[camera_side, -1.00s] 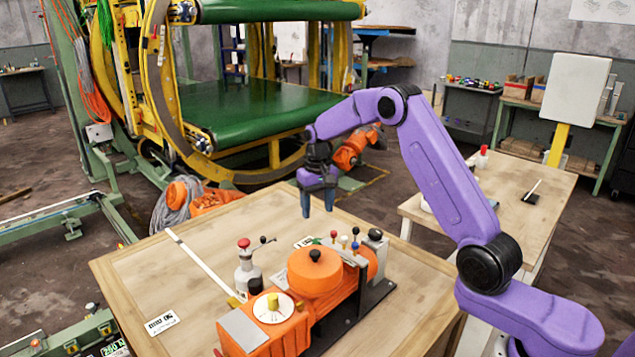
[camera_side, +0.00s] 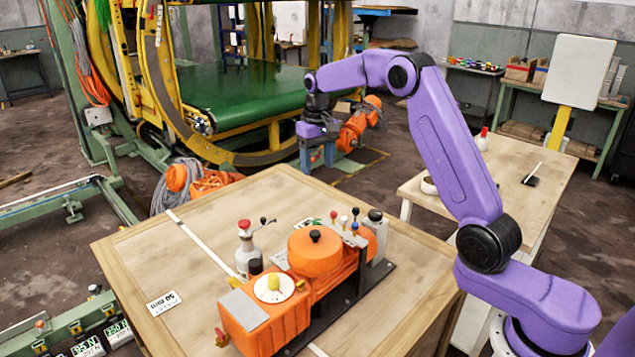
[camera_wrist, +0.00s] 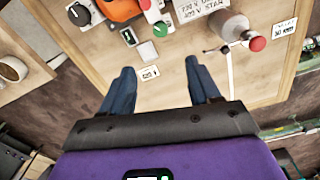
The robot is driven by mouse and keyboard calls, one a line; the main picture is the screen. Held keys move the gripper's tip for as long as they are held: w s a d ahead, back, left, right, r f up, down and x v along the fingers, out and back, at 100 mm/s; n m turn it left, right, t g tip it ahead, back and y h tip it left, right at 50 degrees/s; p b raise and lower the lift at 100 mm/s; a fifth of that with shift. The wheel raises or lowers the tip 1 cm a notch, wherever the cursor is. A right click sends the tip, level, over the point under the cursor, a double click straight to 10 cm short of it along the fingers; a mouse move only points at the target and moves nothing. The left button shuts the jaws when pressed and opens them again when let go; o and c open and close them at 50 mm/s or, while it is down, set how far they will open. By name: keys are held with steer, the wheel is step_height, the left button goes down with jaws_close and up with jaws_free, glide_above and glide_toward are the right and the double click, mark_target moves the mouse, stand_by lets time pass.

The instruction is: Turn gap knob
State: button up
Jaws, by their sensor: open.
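An orange machine (camera_side: 262,322) stands on the wooden table in the side view. It has a yellow knob (camera_side: 274,285) on a white dial, a round orange housing with a black knob (camera_side: 315,236), and several small coloured knobs (camera_side: 343,222) at its back. I cannot tell which one is the gap knob. My gripper (camera_side: 318,158) is open and empty, raised above and beyond the table's back edge, apart from the machine. In the wrist view my gripper (camera_wrist: 163,78) has its fingers spread, with part of the machine (camera_wrist: 120,8) at the top. The yellow knob is not visible there.
A second table (camera_side: 500,195) is at the right.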

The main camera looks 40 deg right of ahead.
mark_target(317, 221)
step_height(317, 221, down, 17)
steer(key=n, duration=0.4)
steer(key=shift+f+n, duration=0.2)
steer(key=shift+n, duration=0.2)
steer(key=shift+c, duration=0.3)
steer(key=c, duration=1)
